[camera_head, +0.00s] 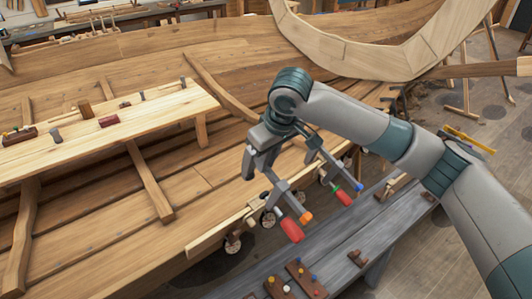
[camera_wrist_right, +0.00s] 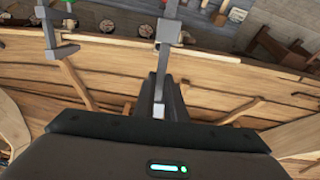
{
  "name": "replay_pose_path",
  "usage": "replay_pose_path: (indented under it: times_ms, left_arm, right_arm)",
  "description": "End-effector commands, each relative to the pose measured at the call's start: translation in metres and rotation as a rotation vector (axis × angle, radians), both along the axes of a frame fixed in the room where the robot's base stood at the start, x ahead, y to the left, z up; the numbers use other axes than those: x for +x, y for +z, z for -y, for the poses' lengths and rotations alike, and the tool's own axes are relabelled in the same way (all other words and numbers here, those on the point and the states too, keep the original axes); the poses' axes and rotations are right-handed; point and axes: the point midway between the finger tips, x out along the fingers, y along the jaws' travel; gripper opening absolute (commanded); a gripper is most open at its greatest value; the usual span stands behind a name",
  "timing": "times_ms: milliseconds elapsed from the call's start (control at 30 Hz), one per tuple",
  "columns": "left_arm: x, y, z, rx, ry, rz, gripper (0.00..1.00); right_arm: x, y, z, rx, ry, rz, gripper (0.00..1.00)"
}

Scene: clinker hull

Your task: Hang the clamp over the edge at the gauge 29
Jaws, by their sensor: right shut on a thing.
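My right gripper (camera_head: 268,140) is shut on a grey clamp (camera_head: 281,190) with a red handle and an orange tip. In the right wrist view the clamp (camera_wrist_right: 168,32) stands between the fingers (camera_wrist_right: 160,100). It is over the hull's near plank edge (camera_head: 215,232), its handle on the outer side; I cannot tell if it touches. Round gauges (camera_head: 267,197) sit along that edge, and a white dial shows in the wrist view (camera_wrist_right: 237,14); their numbers are unreadable. My left gripper is out of view.
A second clamp (camera_head: 343,197), with a green collar and red handle, is at the edge to the right. A grey bench (camera_head: 335,245) with small wooden blocks (camera_head: 306,278) runs outside the hull. A plank (camera_head: 150,115) with tools lies across the hull at left.

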Motion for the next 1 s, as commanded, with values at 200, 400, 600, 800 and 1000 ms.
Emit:
replay_pose_path:
  times_ms: [200,400,600,800,1000]
  left_arm:
    - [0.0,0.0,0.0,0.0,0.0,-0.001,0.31]
    - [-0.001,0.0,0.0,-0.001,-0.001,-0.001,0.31]
    - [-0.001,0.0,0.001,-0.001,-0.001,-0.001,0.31]
    - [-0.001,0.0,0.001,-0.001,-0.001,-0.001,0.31]
    - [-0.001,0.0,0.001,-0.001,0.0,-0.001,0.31]
  right_arm:
    - [0.001,0.003,-0.001,0.002,0.002,0.003,0.0]
    - [0.001,0.003,-0.001,0.002,0.001,0.003,0.0]
    - [0.001,-0.001,-0.001,0.002,0.001,0.003,0.0]
    - [0.001,-0.01,-0.001,0.001,0.001,0.003,0.0]
    - [0.0,-0.024,-0.001,0.002,0.001,0.002,0.0]
